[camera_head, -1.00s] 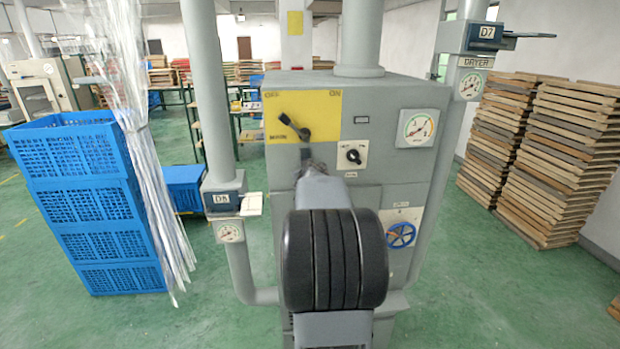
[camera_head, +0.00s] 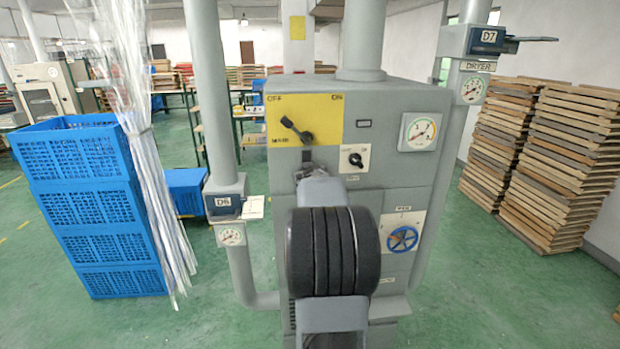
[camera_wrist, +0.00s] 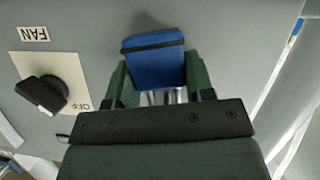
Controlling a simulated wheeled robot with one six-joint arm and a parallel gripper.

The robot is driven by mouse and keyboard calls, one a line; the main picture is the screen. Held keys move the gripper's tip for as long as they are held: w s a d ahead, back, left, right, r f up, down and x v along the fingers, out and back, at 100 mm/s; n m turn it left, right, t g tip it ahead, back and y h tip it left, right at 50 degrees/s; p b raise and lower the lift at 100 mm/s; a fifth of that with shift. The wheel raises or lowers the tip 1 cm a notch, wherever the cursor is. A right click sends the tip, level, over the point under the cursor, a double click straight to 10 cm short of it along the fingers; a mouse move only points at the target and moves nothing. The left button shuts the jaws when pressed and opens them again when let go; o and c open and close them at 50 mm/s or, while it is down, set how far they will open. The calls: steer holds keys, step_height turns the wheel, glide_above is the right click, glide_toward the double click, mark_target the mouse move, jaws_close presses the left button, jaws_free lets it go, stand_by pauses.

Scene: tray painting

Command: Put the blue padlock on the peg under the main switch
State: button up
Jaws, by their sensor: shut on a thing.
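The blue padlock (camera_wrist: 154,62) is held between the two green fingers of my gripper (camera_wrist: 160,90) in the wrist view, close to the grey cabinet face. Its body has a dark band across it, and a bit of shiny metal shows between the fingers. The main switch (camera_head: 297,130) is a dark lever on a yellow plate in the head view. My gripper (camera_head: 307,157) is just below that plate there, mostly hidden behind my arm. The peg cannot be made out, and the padlock cannot be made out in the head view.
The fan knob (camera_wrist: 42,94) is left of my gripper in the wrist view; in the head view it (camera_head: 355,159) is to the right. A gauge (camera_head: 418,132) and blue handwheel (camera_head: 403,239) are further right. Pipes flank the cabinet. Blue crates (camera_head: 95,210) stand left.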

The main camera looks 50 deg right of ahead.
stand_by(0.3)
steer(key=o, duration=1.1)
steer(key=shift+s+a+r+p, duration=0.3)
steer(key=shift+s+r, duration=0.05)
steer(key=shift+s, duration=0.05)
steer(key=s+a+r, duration=0.1)
steer(key=s+a, duration=0.4)
steer(key=s, duration=0.1)
steer(key=w+a+f+n+t+y+b, duration=0.1)
steer(key=w+a+f, duration=0.3)
steer(key=f, duration=0.4)
steer(key=w+a+f+n+t+y+b, duration=0.1)
steer(key=w+a+f+y+b, duration=0.1)
steer(key=a+f, duration=0.5)
steer(key=w+a+f+n+t+y+b, duration=0.1)
steer(key=w+a+f+n+y+b, duration=0.1)
steer(key=w+a+f, duration=0.3)
steer(key=shift+w+a+f+b, duration=0.15)
steer(key=shift+f+b, duration=0.3)
steer(key=shift+f, duration=0.55)
steer(key=shift+w+a+f+b, duration=0.15)
steer(key=shift+f+b, duration=0.3)
steer(key=shift+f, duration=0.5)
